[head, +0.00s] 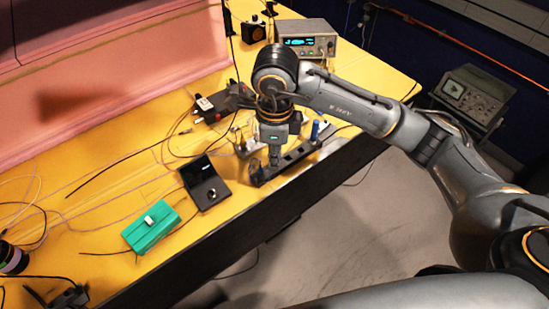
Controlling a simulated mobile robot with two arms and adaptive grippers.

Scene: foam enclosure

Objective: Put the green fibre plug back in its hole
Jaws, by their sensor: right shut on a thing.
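My right gripper (274,158) points down over the near edge of the yellow table, at a long black strip-like block (294,157). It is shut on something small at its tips. The thing is too small and too hidden by the fingers to make out. I cannot clearly pick out the green fibre plug or its hole. A green box (150,230) with a white part on top lies at the front left of the table, apart from the gripper. My left gripper is not in view.
A black device with a dial (205,182) sits between the green box and the gripper. A bench instrument (305,38) with a lit display stands at the back. Loose thin cables cross the yellow table (110,165). A pink foam wall (100,70) bounds the left side.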

